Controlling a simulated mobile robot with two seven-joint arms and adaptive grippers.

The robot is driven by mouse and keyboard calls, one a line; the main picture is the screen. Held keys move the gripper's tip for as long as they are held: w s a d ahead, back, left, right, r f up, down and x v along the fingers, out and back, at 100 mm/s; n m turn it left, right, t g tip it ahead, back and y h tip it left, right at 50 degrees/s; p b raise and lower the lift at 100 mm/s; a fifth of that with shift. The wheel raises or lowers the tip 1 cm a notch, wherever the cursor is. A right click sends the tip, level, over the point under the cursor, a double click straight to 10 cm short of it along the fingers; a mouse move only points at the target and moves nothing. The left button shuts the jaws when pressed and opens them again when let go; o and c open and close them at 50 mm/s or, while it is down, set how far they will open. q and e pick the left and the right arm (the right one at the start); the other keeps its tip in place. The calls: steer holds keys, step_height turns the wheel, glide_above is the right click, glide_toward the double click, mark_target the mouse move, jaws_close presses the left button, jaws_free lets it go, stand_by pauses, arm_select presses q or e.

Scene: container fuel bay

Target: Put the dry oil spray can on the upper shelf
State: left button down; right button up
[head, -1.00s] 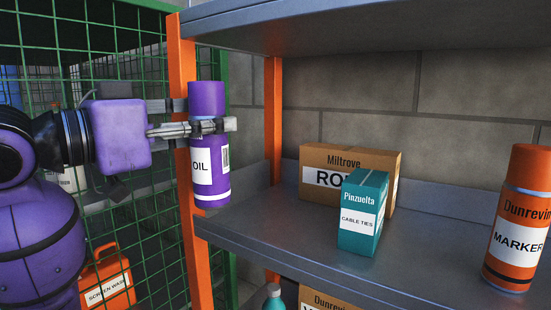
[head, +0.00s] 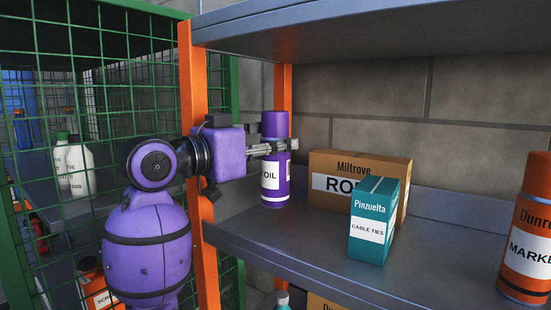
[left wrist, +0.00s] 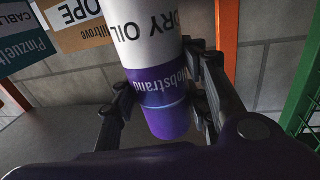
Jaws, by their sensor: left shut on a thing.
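The dry oil spray can (head: 274,185) is purple with a white label and stands upright in the grip of my left gripper (head: 284,146). In the head view it is over the left part of the upper shelf (head: 290,245), left of the boxes. I cannot tell whether its base touches the shelf. In the left wrist view the can (left wrist: 158,75) sits between the two fingers of the left gripper (left wrist: 160,100), its label upside down. My right gripper is not in view.
A brown Miltrove box (head: 330,165) and a teal cable ties box (head: 372,225) stand right of the can. An orange marker can (head: 527,240) stands at the far right. An orange post (head: 193,100) rises at the shelf's left front; another shelf (head: 370,22) hangs above.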

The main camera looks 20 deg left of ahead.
mark_target(264, 160)
arm_select(q)
steer(key=shift+w+d+f, duration=0.1)
steer(key=shift+w+f, duration=0.05)
steer(key=shift+f, duration=0.6)
steer(key=shift+w+d+f, duration=0.1)
steer(key=shift+f, duration=0.6)
steer(key=shift+a+f, duration=0.1)
steer(key=c, duration=1)
jaws_free()
steer(key=shift+f, duration=0.1)
steer(key=v, duration=0.7)
steer(key=shift+s+a, duration=0.1)
steer(key=shift+s, duration=0.15)
